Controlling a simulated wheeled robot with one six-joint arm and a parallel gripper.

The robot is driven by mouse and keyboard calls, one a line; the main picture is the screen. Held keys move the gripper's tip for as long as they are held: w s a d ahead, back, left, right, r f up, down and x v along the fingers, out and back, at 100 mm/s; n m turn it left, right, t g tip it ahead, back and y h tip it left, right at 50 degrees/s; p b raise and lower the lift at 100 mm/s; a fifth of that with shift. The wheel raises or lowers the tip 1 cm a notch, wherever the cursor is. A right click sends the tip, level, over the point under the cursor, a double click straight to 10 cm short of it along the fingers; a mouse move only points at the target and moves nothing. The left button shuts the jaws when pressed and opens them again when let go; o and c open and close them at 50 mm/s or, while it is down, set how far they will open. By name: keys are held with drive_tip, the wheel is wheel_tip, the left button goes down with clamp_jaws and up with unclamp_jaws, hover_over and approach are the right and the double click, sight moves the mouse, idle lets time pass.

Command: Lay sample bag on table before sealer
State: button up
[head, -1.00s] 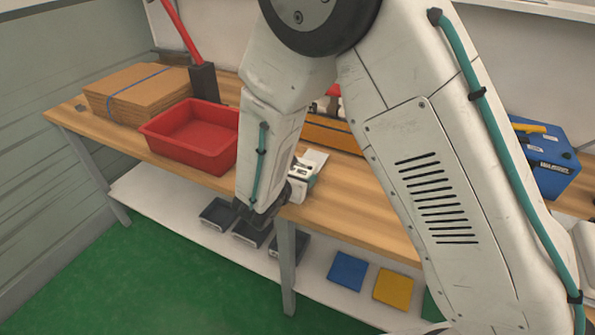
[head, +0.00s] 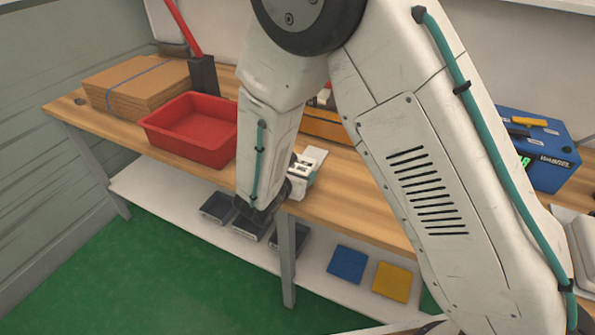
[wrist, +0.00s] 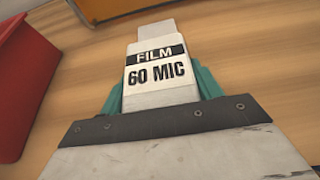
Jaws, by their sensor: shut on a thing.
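My gripper (wrist: 161,92) has teal fingers and is shut on a white, flat piece labelled "FILM 60 MIC" (wrist: 155,74), which I take to be the sample bag. In the head view my gripper (head: 298,181) is at the front edge of the wooden table (head: 350,206), partly hidden by my arm. The white bag (head: 313,157) shows just past it, over the tabletop; I cannot tell whether it touches the wood. A blue machine (head: 540,150) with a yellow handle and a green display, perhaps the sealer, stands at the right.
A red tray (head: 190,148) stands left of my gripper, with brown cardboard (head: 133,85) behind it. An orange-fronted box (head: 325,127) is at the back, partly behind my arm. A lower shelf (head: 170,210) holds dark bins and coloured squares. Bare wood lies right of the bag.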

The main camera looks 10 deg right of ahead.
drive_tip(key=shift+f, duration=0.1)
drive_tip(key=o, duration=1.1)
drive_tip(key=shift+v, duration=3.9)
